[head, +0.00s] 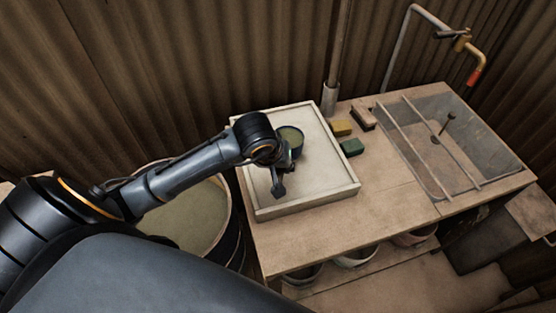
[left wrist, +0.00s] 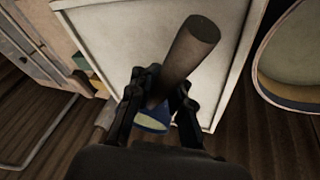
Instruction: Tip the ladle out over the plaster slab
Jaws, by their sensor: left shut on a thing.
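The plaster slab (head: 318,185) is a pale, flat square with a raised rim on the wooden bench; its pale surface also fills much of the left wrist view (left wrist: 115,35). My left gripper (head: 276,160) is over the slab, shut on the ladle's handle. The ladle's dark blue bowl (head: 292,141) is over the back part of the slab, with pale green liquid showing inside. In the left wrist view the thick brown handle (left wrist: 190,48) rises between the fingers, and the bowl (left wrist: 152,121) shows beyond them. My right gripper is out of view.
A large round tub (head: 232,215) of greenish liquid stands left of the bench, below my arm. A yellow block (head: 341,128), a green block (head: 352,147) and a brush (head: 363,117) lie right of the slab. A pipe (head: 336,70) rises behind the slab.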

